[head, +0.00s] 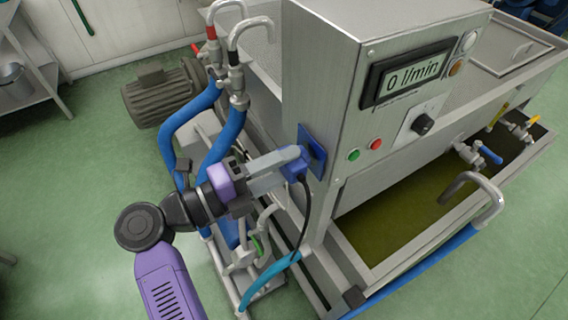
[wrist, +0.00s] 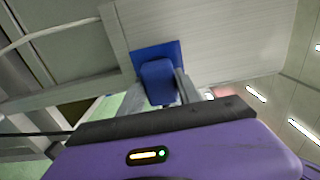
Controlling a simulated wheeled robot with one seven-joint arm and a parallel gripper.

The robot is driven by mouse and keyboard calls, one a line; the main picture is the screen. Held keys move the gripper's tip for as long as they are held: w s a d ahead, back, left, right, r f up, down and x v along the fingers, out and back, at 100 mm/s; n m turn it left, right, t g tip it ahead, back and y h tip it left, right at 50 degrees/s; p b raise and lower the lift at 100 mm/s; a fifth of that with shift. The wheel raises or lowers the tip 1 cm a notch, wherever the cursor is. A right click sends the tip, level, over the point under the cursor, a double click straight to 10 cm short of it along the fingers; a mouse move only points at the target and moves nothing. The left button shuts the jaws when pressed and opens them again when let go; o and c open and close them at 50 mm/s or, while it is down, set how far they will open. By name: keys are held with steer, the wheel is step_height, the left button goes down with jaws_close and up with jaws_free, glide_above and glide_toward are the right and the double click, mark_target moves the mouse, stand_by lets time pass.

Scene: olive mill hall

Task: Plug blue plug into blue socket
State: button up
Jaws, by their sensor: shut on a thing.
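The blue plug (head: 293,164) is held between the fingers of my gripper (head: 287,165), which is shut on it. A dark cable hangs down from the plug. The blue socket (head: 312,150) is a square plate on the left side of the steel control cabinet. The plug is right at the socket and lined up with it in the head view. In the wrist view the plug (wrist: 158,82) covers the middle of the socket plate (wrist: 172,50), between the two grey fingers. The plug's front end is hidden, so I cannot tell how deep it sits.
The control cabinet (head: 320,60) carries a display reading 0 l/min, a green and a red button, and a black knob. Blue hoses (head: 222,140) and pipes stand left of it, near a motor (head: 160,95). A tank of greenish liquid (head: 420,200) lies right.

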steer(key=shift+w+d, duration=0.35)
steer(key=shift+d, duration=0.1)
stand_by(0.3)
steer(key=o, duration=1.4)
steer(key=shift+c, duration=0.2)
steer(key=b+v, duration=0.2)
steer(key=v, duration=0.4)
steer(key=shift+s+a+f, duration=0.1)
steer(key=shift+s+a, duration=0.05)
steer(key=shift+a, duration=0.05)
steer(key=shift+s+a, duration=0.35)
steer(key=shift+a, duration=0.15)
